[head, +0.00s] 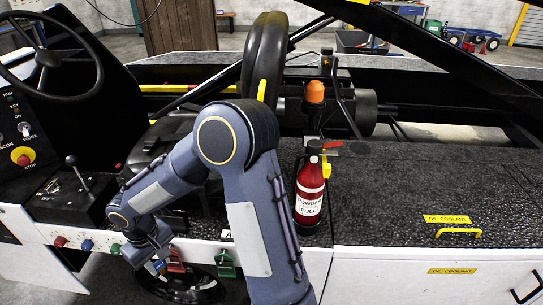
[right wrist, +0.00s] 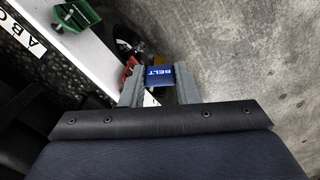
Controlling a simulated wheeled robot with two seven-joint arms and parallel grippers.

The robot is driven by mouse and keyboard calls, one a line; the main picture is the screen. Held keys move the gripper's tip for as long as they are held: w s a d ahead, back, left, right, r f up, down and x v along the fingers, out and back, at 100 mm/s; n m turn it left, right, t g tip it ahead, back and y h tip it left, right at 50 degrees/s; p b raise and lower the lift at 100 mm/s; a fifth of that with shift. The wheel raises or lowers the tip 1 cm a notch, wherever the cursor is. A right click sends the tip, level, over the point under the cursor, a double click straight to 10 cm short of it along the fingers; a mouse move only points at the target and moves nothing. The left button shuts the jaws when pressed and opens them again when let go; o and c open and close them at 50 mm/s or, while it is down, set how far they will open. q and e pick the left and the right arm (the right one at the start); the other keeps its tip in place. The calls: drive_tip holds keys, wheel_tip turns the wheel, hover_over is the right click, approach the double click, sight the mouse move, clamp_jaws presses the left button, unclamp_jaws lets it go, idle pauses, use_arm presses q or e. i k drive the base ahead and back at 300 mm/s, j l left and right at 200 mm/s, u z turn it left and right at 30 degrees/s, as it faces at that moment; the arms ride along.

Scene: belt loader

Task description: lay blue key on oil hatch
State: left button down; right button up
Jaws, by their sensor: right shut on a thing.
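My right gripper (head: 158,266) is low at the front panel, left of centre in the head view. In the right wrist view my right gripper (right wrist: 158,75) is shut on a blue key with a tag marked BELT (right wrist: 161,78). The tag shows between the two grey fingers; the rest of the key is hidden. My left gripper is not in view.
A red fire extinguisher (head: 309,193) stands on the deck between my arm and the hatch. An orange beacon (head: 315,92) is behind it. A green holder (head: 225,264) and a red holder (head: 176,262) are on the front panel. The deck around the hatch is clear.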

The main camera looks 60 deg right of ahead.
sight(372, 198)
drive_tip(key=l+z, duration=0.15)
drive_tip(key=z, duration=0.3)
drive_tip(key=l+z, duration=0.2)
drive_tip(key=z, duration=0.3)
drive_tip(key=i+l+z, duration=0.1)
drive_tip(key=z, duration=0.35)
drive_tip(key=l+z, duration=0.15)
drive_tip(key=z, duration=0.3)
drive_tip(key=i+l, duration=0.4)
drive_tip(key=i, duration=0.15)
drive_tip(key=z, duration=0.05)
